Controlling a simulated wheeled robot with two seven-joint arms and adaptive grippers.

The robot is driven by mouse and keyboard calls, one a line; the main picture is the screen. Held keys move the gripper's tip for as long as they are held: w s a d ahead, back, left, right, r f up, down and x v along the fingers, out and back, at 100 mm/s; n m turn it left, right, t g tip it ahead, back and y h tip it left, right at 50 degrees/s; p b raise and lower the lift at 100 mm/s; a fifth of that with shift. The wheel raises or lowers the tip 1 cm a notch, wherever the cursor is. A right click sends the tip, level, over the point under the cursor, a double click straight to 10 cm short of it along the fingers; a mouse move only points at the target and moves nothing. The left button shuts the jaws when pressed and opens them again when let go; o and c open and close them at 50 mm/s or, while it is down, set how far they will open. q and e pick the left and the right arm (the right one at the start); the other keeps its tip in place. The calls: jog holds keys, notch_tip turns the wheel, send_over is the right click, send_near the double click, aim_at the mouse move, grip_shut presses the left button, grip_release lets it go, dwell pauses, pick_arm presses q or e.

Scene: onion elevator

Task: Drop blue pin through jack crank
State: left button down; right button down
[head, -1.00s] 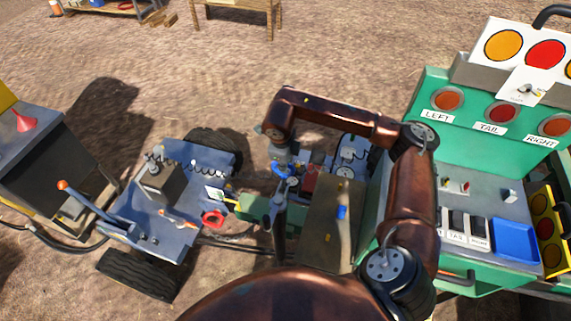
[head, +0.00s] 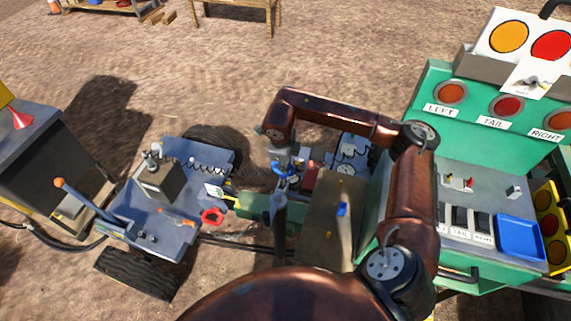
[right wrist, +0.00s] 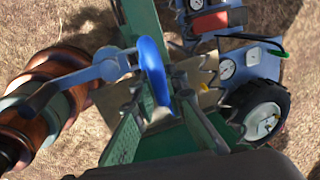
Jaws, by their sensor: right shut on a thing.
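My right gripper (head: 282,171) is shut on a blue ring-shaped piece, which looks like the head of the blue pin (right wrist: 153,70). In the right wrist view the ring is at the fingertips, and any shaft below it is hidden. A blue-grey crank-like arm (right wrist: 62,86) reaches up to the left side of the ring; whether they touch is unclear. In the head view a dark upright post (head: 280,218), likely the jack, stands just below the gripper. I cannot tell whether the pin is in a hole. My left gripper is not in view.
A green console (head: 470,185) with a blue tray (head: 519,238) stands at the right.

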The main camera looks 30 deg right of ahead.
jog(key=shift+b+x, duration=0.6)
jog(key=shift+x, duration=0.25)
jog(key=shift+s+a, duration=0.1)
jog(key=shift+a, duration=0.05)
dwell(0.6)
jog(key=shift+a+b+x, duration=0.2)
jog(key=shift+b+x, duration=0.95)
jog(key=shift+x, duration=0.15)
jog(key=shift+s, duration=0.2)
jog(key=c, duration=1.8)
grip_release()
jog(key=shift+c, duration=0.2)
jog(key=shift+o, duration=0.5)
jog(key=shift+o, duration=1.4)
